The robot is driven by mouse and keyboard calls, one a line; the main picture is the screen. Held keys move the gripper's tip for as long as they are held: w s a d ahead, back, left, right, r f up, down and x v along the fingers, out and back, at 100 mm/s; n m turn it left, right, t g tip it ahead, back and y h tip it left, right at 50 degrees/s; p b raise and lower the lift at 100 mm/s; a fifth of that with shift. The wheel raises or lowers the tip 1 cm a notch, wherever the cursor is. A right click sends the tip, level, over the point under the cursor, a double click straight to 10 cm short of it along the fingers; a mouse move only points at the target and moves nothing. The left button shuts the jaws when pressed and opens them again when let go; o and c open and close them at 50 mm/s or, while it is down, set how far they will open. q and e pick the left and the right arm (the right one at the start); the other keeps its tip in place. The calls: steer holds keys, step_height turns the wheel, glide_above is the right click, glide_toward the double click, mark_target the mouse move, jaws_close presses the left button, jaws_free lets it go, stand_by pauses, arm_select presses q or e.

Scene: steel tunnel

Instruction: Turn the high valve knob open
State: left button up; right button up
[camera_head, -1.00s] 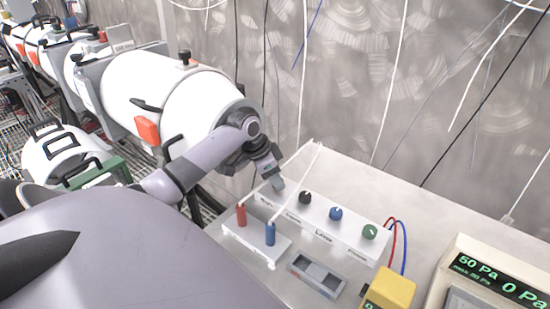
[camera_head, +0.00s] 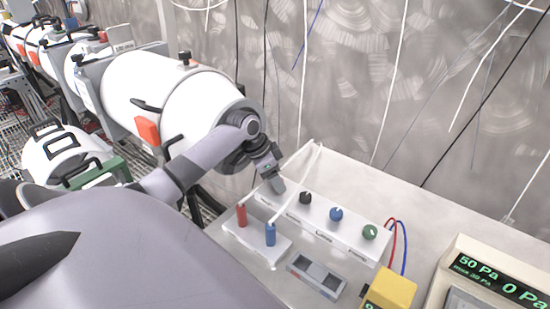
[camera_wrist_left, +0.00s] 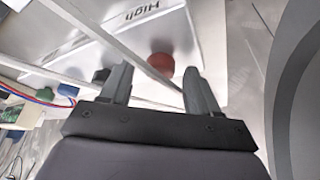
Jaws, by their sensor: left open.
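A white valve panel (camera_head: 318,225) lies on the bench with a row of knobs. A black knob (camera_head: 305,198), a blue knob (camera_head: 336,214) and a green knob (camera_head: 370,232) show on it. My left gripper (camera_head: 279,186) is over the panel's left end and covers that spot in the head view. In the left wrist view, a red-brown knob (camera_wrist_left: 161,65) near the label "High" (camera_wrist_left: 137,13) appears between the fingers of the open left gripper (camera_wrist_left: 157,72). I cannot tell whether the fingers touch it. My right gripper is not in view.
A white block (camera_head: 252,243) with a red plug (camera_head: 241,214) and a blue plug (camera_head: 270,234) stands in front of the panel. Pale leads rise from the plugs close to my gripper. A yellow device (camera_head: 390,288) and a pressure display (camera_head: 500,280) stand to the right.

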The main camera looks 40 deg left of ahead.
arm_select(q)
steer(key=v, duration=0.7)
steer(key=shift+f, duration=0.1)
stand_by(0.5)
